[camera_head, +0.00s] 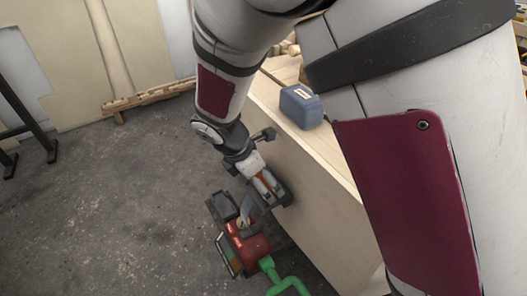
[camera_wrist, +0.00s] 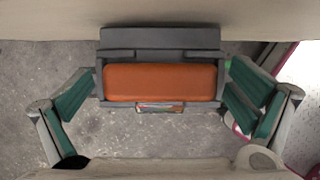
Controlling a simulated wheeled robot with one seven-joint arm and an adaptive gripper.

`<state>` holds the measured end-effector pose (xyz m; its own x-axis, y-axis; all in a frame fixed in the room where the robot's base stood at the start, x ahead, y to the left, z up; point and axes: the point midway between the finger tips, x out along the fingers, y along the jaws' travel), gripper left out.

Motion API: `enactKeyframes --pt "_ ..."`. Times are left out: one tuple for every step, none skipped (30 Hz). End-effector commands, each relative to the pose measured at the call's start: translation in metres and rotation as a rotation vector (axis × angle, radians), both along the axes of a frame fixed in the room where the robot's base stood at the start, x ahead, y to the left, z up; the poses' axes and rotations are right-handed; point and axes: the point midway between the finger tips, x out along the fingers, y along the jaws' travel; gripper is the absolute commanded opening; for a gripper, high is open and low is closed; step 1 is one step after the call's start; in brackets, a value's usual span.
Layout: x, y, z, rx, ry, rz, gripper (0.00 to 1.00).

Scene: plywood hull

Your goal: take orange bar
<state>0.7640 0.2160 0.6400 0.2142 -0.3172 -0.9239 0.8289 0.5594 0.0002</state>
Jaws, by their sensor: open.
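The orange bar (camera_wrist: 160,82) lies across the middle of the wrist view, long side to left and right. It sits in a dark grey holder (camera_wrist: 160,37) with a raised block behind it. My gripper (camera_wrist: 163,80) is open, with one green-padded finger on each side of the holder. The fingers stand around the bar's two ends, and I cannot tell whether they touch the holder. In the head view a small orange strip (camera_head: 263,187) shows at the end of my arm, largely covered by it.
A pale plywood box (camera_head: 310,190) stands right beside my gripper, with a blue container (camera_head: 300,106) on top. A red object (camera_head: 250,248) and a green bent pipe (camera_head: 284,283) are just below my gripper. Grey floor (camera_head: 110,210) to the left is clear.

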Motion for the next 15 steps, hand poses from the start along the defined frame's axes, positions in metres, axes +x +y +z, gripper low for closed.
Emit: enactKeyframes --pt "0.0 0.0001 0.0 0.001 -0.001 0.0 1.0" --pt "0.0 0.0002 0.0003 0.001 -0.001 0.0 1.0" --pt "-0.0001 0.0003 0.0006 0.001 -0.001 0.0 1.0" --pt "-0.0001 0.0002 0.0006 0.001 -0.001 0.0 1.0" --pt "-0.0002 0.0003 0.0007 0.0 0.0 0.0 1.0" --pt "-0.0002 0.0003 0.0007 0.0 0.0 0.0 0.91" --pt "-0.0002 0.0003 0.0007 0.0 0.0 0.0 0.84" --pt "-0.0003 0.0002 0.0007 0.0 0.0 0.0 0.77" --pt "-0.0003 0.0002 0.0007 0.0 0.0 0.0 0.68" --pt "-0.0003 0.0003 0.0007 0.0 0.0 0.0 0.61" --pt "-0.0003 0.0003 0.0007 0.0 0.0 0.001 0.55" --pt "-0.0004 0.0002 0.0007 0.0 0.0 0.001 0.49" --pt "-0.0004 0.0002 0.0007 0.0 0.0 0.001 0.49" --pt "-0.0003 0.0002 0.0008 0.0 0.0 0.0 0.49" --pt "-0.0003 0.0002 0.0007 0.0 0.0 0.0 0.49"
